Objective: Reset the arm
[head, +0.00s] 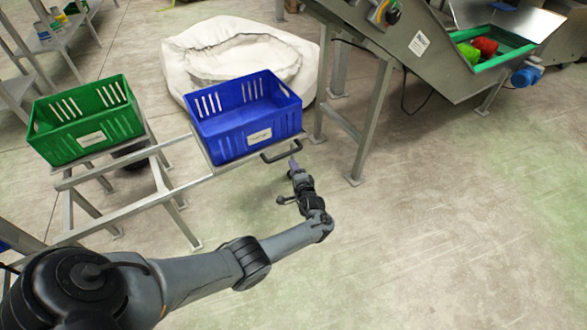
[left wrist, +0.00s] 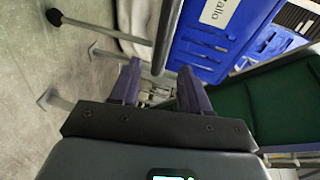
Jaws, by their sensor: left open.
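My left arm comes in from the lower left of the head view. Its gripper (head: 293,166) is just in front of the blue crate (head: 237,146), close to a dark handle (head: 281,150) at the rack's front right. In the left wrist view the two purple-grey fingers (left wrist: 158,76) stand apart with nothing held between them. A grey bar (left wrist: 167,38) shows beyond the fingertips, and I cannot tell whether they touch it. My right arm and gripper are in neither view.
A green crate (head: 87,122) stands left of the blue one on a metal rack (head: 135,205). A white sack (head: 238,48) lies behind. A sloped metal machine (head: 430,48) with a green tray (head: 495,52) stands at upper right. The floor at right is clear.

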